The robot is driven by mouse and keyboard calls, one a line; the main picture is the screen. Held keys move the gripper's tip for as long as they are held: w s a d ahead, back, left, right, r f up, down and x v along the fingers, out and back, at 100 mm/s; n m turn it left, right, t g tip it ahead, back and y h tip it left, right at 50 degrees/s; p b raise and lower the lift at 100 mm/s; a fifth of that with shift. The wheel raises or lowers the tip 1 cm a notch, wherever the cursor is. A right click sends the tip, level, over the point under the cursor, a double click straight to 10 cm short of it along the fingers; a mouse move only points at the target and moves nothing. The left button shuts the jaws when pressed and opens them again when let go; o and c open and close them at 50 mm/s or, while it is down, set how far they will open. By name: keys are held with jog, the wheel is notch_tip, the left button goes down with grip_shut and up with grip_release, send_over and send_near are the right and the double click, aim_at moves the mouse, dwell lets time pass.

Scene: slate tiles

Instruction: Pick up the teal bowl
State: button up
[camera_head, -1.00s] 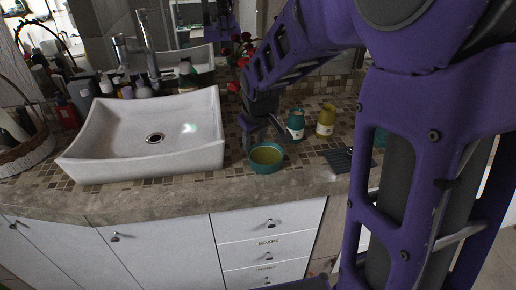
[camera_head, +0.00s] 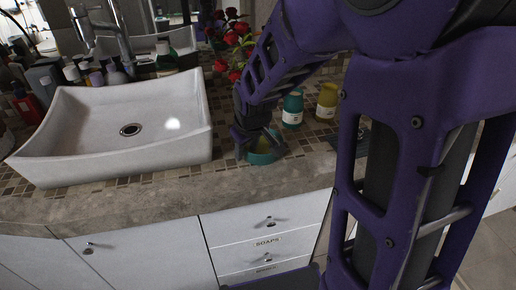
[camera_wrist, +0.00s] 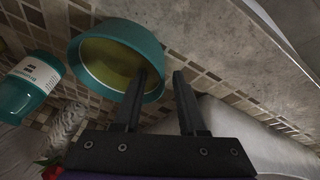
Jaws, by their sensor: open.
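The teal bowl (camera_head: 262,157) stands on the mosaic-tiled counter to the right of the sink, near the counter's front edge. It has a yellowish-olive inside. My gripper (camera_head: 258,142) is over the bowl in the head view and hides part of it. In the wrist view the bowl (camera_wrist: 118,60) is at upper left. The gripper (camera_wrist: 161,72) is open there, with one finger overlapping the bowl's inside near its rim and the other finger outside the bowl. I cannot tell whether either finger touches the rim.
A white sink (camera_head: 118,130) is left of the bowl. A teal jar (camera_head: 292,110), also in the wrist view (camera_wrist: 32,85), and a yellow jar (camera_head: 327,101) stand behind the bowl to the right. Red flowers (camera_head: 232,45) are behind. The counter's stone front edge (camera_head: 170,190) is close.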

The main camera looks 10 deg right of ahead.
jog(key=shift+w+f, duration=0.2)
jog(key=shift+f, duration=0.05)
jog(key=shift+s, duration=0.15)
grip_shut()
dwell(1.1)
